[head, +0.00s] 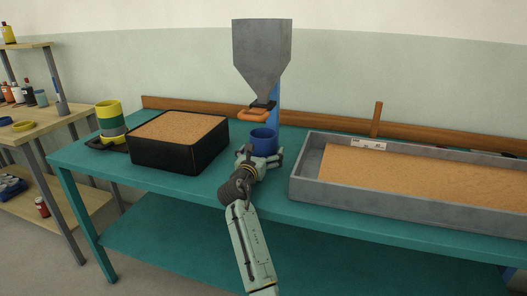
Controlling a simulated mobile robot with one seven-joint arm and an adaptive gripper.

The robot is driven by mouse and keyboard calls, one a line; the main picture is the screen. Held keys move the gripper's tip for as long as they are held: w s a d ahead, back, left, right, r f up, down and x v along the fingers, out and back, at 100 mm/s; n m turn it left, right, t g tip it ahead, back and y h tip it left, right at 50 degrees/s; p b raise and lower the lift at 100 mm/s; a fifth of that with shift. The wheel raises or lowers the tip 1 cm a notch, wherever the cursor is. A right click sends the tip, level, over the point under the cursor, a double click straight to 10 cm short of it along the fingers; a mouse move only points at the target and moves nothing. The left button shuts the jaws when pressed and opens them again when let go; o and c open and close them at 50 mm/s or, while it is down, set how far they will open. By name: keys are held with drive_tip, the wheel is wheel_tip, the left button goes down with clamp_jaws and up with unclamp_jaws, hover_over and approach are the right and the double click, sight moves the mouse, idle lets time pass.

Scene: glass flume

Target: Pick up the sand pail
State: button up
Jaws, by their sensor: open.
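A blue pail (263,137), which I take for the sand pail, stands upright on the teal table below the grey hopper (261,52). Its rim and upper wall show; its lower part is partly hidden by my gripper. My gripper (263,155) is open at the near side of the pail, with fingers toward its left and right sides. I cannot tell whether the fingers touch it. Nothing is seen lifted.
A black box of sand (164,154) stands left of my gripper and a long grey sand tray (320,192) to the right. The hopper's orange handle (254,116) hangs just above the pail.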

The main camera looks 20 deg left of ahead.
sight(259, 146)
drive_tip(key=c, duration=1.3)
drive_tip(key=shift+r, duration=0.15)
drive_tip(key=shift+r, duration=1.6)
drive_tip(key=shift+s+d+r+b, duration=0.25)
drive_tip(key=shift+s+d+b, duration=0.3)
drive_tip(key=shift+s, duration=2.05)
drive_tip(key=shift+s+d+r+b, duration=0.3)
drive_tip(key=shift+s+d, duration=0.4)
drive_tip(key=shift+s, duration=1.85)
drive_tip(key=shift+s+d+r+b, duration=0.25)
drive_tip(key=shift+s+d+b, duration=0.3)
drive_tip(key=shift+s, duration=2.05)
